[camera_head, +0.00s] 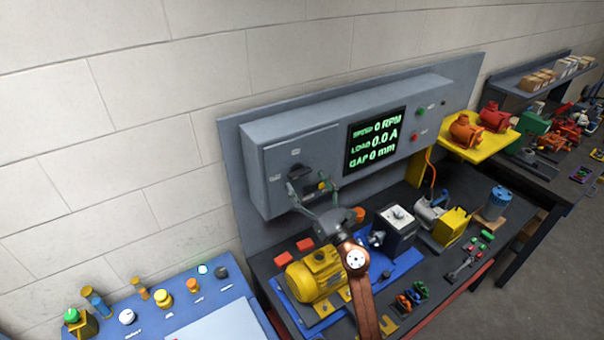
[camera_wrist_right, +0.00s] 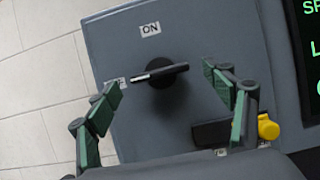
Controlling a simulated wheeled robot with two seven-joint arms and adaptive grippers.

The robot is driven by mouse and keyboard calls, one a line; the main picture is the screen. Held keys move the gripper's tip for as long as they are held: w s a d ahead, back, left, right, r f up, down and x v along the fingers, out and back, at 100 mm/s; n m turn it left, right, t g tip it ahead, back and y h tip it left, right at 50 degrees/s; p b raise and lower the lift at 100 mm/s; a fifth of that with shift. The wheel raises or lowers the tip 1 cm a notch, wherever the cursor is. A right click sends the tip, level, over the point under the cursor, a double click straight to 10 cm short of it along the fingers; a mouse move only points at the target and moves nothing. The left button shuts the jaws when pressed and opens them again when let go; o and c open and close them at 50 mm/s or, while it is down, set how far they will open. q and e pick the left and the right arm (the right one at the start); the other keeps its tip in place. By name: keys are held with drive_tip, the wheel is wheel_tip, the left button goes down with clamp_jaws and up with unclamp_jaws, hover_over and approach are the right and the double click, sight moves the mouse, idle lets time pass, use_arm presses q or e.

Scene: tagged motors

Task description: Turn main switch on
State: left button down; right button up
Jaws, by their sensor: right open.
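The main switch is a black rotary handle (camera_wrist_right: 163,73) on the grey box door. Its white-marked end points left toward a label mostly hidden behind my finger. The ON label (camera_wrist_right: 150,29) is above it. In the head view the switch (camera_head: 298,171) is on the left of the wall panel, just above my right gripper (camera_head: 310,193). In the wrist view my right gripper (camera_wrist_right: 163,86) is open, with one green-padded finger on each side of the handle. No contact is visible. My left gripper is not in view.
A yellow piece (camera_wrist_right: 268,127) sits on a dark latch below right of the switch. The display (camera_head: 375,139) reads 0 RPM, 0.0 A, 0 mm. A yellow motor (camera_head: 316,274) and a grey block (camera_head: 396,228) stand on the bench below. A blue console (camera_head: 215,292) is at lower left.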

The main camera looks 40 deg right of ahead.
sight(299, 172)
drive_tip(key=shift+x, duration=1.15)
drive_tip(key=shift+a, duration=0.1)
drive_tip(key=c, duration=1.1)
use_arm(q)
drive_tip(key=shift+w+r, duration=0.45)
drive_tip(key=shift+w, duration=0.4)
use_arm(e)
drive_tip(key=shift+c, duration=0.2)
use_arm(q)
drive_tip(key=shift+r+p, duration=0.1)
drive_tip(key=shift+p, duration=0.25)
